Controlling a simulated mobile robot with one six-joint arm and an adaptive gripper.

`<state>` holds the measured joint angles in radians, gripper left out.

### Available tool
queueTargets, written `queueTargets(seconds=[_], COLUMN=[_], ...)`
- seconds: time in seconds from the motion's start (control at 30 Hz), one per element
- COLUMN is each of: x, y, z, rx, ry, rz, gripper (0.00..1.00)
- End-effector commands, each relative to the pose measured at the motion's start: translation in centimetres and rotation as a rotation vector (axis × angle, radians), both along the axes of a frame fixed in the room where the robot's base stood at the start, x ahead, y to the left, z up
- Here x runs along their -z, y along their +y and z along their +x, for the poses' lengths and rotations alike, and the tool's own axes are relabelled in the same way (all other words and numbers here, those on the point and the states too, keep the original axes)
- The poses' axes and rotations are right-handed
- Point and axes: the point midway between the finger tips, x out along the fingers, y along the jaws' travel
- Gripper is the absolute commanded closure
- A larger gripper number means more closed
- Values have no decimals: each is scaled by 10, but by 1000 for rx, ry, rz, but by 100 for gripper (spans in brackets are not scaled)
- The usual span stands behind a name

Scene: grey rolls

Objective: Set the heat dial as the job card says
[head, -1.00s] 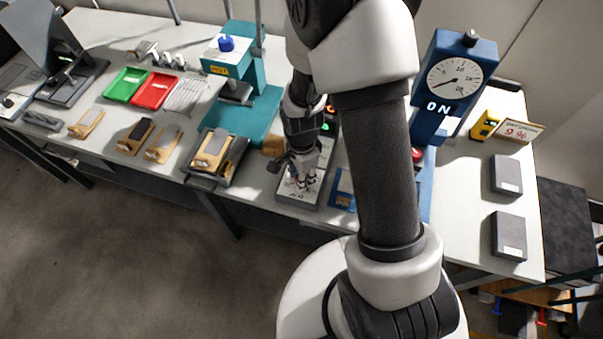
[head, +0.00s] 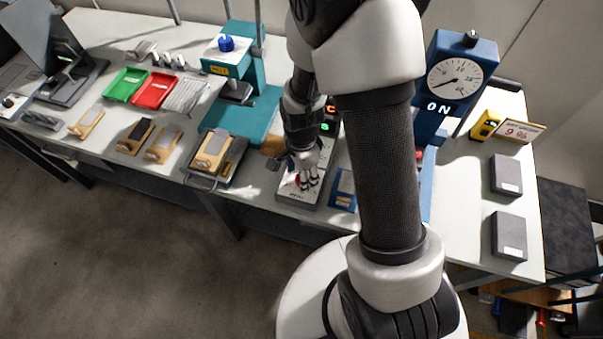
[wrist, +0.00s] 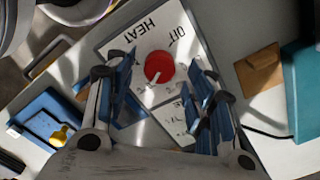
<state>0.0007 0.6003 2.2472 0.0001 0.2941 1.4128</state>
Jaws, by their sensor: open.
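The heat dial (wrist: 158,68) is a red round knob with a pale pointer mark, on a white panel (wrist: 122,43) lettered HEAT and OFF in the wrist view. My gripper (wrist: 164,88) is open and empty, with its blue-padded fingers on either side just below the dial in the picture. I cannot tell whether they touch it. In the head view my gripper (head: 309,168) is low over the heat box (head: 296,197), and the dial is partly hidden. The dial's scale marks are too small to read. I cannot make out which item is the job card.
A blue stand with a round gauge (head: 460,78) and an ON sign stands right of my arm. A teal press (head: 240,110) and a tray with a wooden block (head: 200,175) stand left of the heat box.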

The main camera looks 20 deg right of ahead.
Motion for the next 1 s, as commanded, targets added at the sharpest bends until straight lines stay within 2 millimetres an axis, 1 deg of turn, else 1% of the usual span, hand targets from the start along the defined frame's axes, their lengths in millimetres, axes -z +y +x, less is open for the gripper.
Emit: queueTargets(seconds=[0.3, 0.4, 0.5, 0.6, 0.7, 1.0], x=[-67, -85, -98, -106, -109, -109], y=[0, 0, 0, 0, 0, 0], z=[1, 1, 1, 0, 0, 0], rx=[0, 0, 0, 0, 0, 0], ry=[-7, -6, -4, -3, 0, 0], rz=[0, 0, 0, 0, 0, 0], gripper=[50, 50, 50, 50, 50, 50])
